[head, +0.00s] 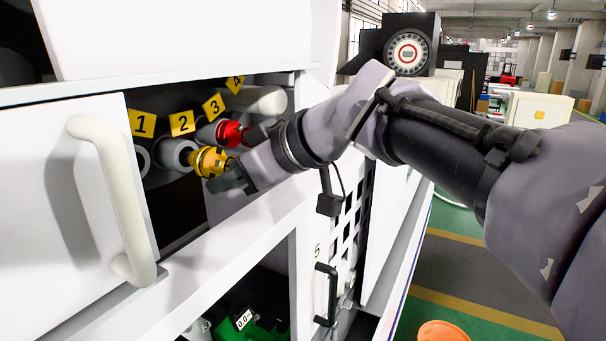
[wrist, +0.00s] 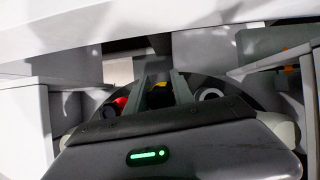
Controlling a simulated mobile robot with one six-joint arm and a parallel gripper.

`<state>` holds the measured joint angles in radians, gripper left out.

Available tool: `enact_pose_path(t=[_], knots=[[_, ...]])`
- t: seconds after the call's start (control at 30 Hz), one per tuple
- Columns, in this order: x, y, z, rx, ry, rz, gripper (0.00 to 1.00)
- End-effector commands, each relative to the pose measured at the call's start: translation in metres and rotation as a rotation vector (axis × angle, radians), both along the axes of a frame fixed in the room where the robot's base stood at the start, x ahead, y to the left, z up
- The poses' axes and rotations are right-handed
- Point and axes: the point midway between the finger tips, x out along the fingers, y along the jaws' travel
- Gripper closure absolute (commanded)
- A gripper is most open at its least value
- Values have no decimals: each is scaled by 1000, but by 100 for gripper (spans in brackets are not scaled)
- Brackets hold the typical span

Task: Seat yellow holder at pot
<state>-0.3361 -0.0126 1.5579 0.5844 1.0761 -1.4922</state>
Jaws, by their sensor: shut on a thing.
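The yellow holder (head: 209,162) is at the mouth of the grey pot (head: 176,154) under label 2, lined up roughly with it. How deep it sits in the pot cannot be told. My gripper (head: 232,178) is shut on the near end of the yellow holder. In the wrist view a small patch of the yellow holder (wrist: 160,96) shows between the two fingers (wrist: 166,90); the rest is hidden.
A red holder (head: 228,133) sits in the pot under label 3, close beside. The pot under label 1 (head: 142,158) looks empty. An open door with a white handle (head: 118,200) stands at left. The cabinet frame edges surround the opening.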

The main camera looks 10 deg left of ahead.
Motion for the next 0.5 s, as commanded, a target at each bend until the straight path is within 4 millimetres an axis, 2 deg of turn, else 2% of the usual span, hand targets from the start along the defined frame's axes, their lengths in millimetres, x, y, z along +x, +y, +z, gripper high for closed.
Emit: enact_pose_path(t=[0.5], knots=[[5, 12, 1, 1, -1, 1, 100]])
